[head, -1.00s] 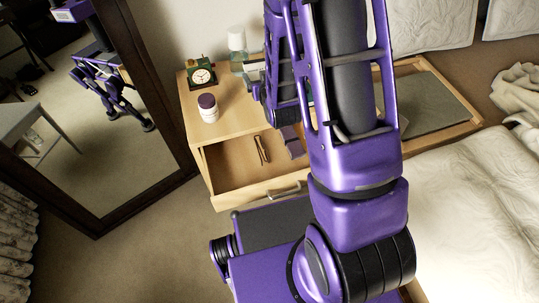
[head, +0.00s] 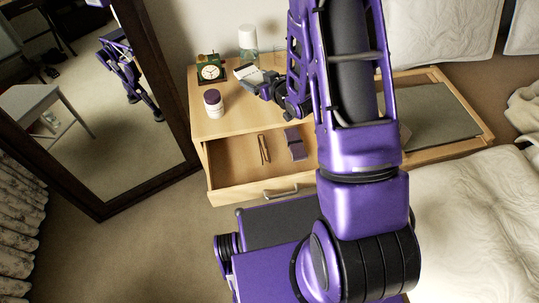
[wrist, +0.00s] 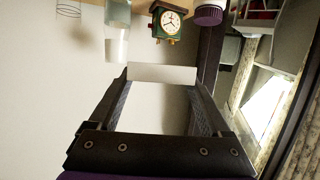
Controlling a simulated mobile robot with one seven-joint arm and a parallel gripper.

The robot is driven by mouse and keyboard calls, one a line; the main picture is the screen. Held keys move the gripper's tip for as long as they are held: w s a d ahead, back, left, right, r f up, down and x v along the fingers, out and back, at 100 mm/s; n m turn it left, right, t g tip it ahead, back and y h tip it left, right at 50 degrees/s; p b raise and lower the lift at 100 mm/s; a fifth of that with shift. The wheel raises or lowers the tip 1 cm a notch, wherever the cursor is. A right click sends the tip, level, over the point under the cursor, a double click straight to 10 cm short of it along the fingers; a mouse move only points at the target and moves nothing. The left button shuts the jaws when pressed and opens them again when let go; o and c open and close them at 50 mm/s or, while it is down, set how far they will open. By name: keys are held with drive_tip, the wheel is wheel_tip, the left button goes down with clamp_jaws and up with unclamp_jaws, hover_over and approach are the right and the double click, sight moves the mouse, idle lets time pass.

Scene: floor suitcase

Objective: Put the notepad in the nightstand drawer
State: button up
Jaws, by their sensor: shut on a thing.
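My gripper (head: 262,82) is shut on a white notepad (head: 246,72) above the back of the nightstand top (head: 230,120). The nightstand drawer (head: 230,190) is pulled open at the front, below and in front of my gripper. In it lie a thin brown item (head: 264,149) and a purple item (head: 295,143). My arm hides the drawer's right end.
A green clock (head: 210,70), a white jar with a purple lid (head: 213,103) and a clear bottle with a white cap (head: 248,42) stand on the nightstand, close around my gripper. A mirror (head: 100,215) stands left; a bed (head: 470,220) is right.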

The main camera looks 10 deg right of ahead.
drive_tip(key=s+a+f+n+g+y, duration=0.1)
drive_tip(key=s+f+n+g+y, duration=0.35)
drive_tip(key=f, duration=0.25)
drive_tip(key=s+f+n+g+y, duration=0.3)
drive_tip(key=f+n, duration=0.2)
drive_tip(key=f, duration=0.3)
drive_tip(key=b, duration=0.2)
approach(240, 159)
drive_tip(key=r, duration=0.1)
drive_tip(key=a+r, duration=0.1)
drive_tip(key=r, duration=0.1)
drive_tip(key=shift+w, duration=0.1)
drive_tip(key=a, duration=0.1)
drive_tip(key=w+a, duration=0.1)
drive_tip(key=a, duration=0.1)
drive_tip(key=shift+w+a+f, duration=0.1)
drive_tip(key=shift+w, duration=0.1)
drive_tip(key=a, duration=0.1)
drive_tip(key=w+a, duration=0.1)
drive_tip(key=a, duration=0.2)
drive_tip(key=shift+w+a, duration=0.15)
drive_tip(key=shift+w, duration=0.2)
drive_tip(key=shift+f, duration=0.6)
drive_tip(key=shift+f, duration=0.2)
drive_tip(key=shift+f, duration=0.4)
